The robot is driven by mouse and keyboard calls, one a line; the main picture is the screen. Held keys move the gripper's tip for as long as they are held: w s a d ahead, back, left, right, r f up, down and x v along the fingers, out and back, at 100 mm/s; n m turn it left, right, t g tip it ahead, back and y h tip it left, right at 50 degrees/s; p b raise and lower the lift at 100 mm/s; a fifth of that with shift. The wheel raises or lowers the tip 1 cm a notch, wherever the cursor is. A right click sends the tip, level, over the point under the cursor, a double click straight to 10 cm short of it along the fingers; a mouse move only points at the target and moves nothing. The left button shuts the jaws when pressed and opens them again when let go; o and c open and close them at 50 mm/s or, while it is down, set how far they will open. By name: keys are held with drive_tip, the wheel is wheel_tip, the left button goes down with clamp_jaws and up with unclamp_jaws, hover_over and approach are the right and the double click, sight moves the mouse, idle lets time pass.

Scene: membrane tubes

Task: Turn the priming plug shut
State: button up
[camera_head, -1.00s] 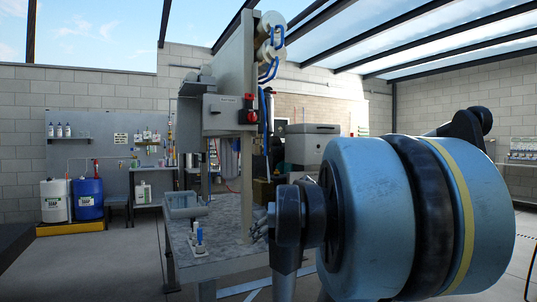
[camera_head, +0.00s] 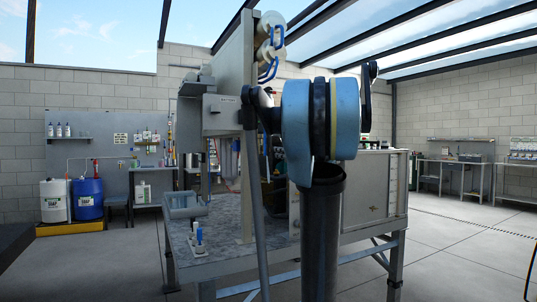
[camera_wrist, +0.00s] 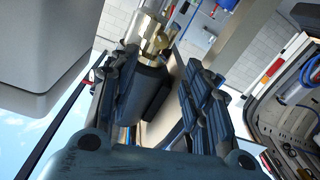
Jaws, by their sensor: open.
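My gripper (camera_wrist: 176,92) is open in the wrist view, its dark jointed fingers spread left and right. A brass and silver fitting (camera_wrist: 148,28) shows just beyond the left finger; I cannot tell whether they touch. I cannot identify the priming plug for certain; this fitting may belong to it. Nothing is clearly held between the fingers. In the head view, my gripper is hidden behind my blue arm links, and no plug can be made out.
In the head view, a grey workbench (camera_head: 225,262) carries an upright panel (camera_head: 238,78) with a grey box (camera_head: 220,115) and white canisters (camera_head: 270,25) with blue fittings. A grey cabinet (camera_head: 370,195) stands at the right. Open floor (camera_head: 465,255) lies further right.

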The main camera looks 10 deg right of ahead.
sight(268, 150)
drive_tip(key=x, duration=1.4)
drive_tip(key=shift+a, duration=0.1)
clamp_jaws()
